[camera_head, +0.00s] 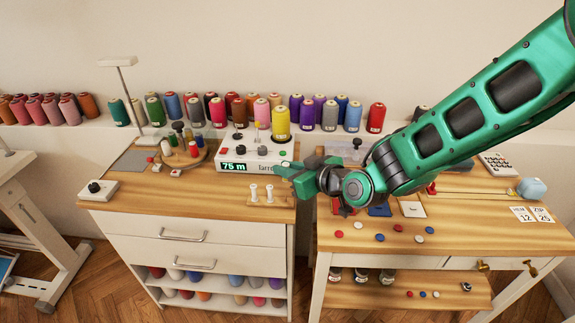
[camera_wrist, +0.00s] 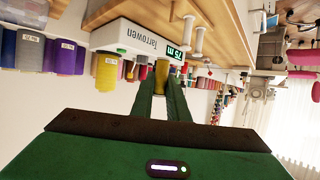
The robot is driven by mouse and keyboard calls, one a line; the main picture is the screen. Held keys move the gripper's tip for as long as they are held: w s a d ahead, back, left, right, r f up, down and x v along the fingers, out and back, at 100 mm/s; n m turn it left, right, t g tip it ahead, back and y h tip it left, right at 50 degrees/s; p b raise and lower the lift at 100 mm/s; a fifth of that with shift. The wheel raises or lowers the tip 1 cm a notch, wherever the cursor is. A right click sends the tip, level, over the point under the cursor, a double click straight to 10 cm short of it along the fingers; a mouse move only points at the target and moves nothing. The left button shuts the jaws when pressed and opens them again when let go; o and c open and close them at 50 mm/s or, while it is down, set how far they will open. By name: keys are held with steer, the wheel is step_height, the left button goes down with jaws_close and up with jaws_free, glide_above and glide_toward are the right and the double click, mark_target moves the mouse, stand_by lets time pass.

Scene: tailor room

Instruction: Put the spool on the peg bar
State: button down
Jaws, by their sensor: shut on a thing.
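My gripper (camera_head: 285,169) is at the right edge of the left wooden table, beside the label machine and above the table top. In the wrist view its two green fingers (camera_wrist: 165,95) are shut on a small yellow-olive spool (camera_wrist: 161,75). The spool is hard to make out in the head view. The peg bar (camera_head: 268,201) is a low wooden bar with two white upright pegs, at the table's front right, below and left of my gripper. Its white pegs (camera_wrist: 188,29) also show in the wrist view. I see no spool on them.
The white counter machine (camera_head: 255,152) reads 75 m and carries a large yellow cone (camera_head: 281,122). A round stand of small spools (camera_head: 182,150) is to its left. Thread cones line the back ledge. The right table (camera_head: 450,235) has scattered buttons. A gap separates the tables.

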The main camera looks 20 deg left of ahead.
steer(key=shift+f, duration=1.45)
steer(key=shift+s, duration=0.1)
steer(key=shift+d, duration=0.1)
steer(key=shift+f, duration=1.75)
steer(key=shift+f, duration=0.5)
steer(key=c, duration=1.6)
jaws_free()
steer(key=shift+c, duration=0.2)
steer(key=shift+s, duration=0.1)
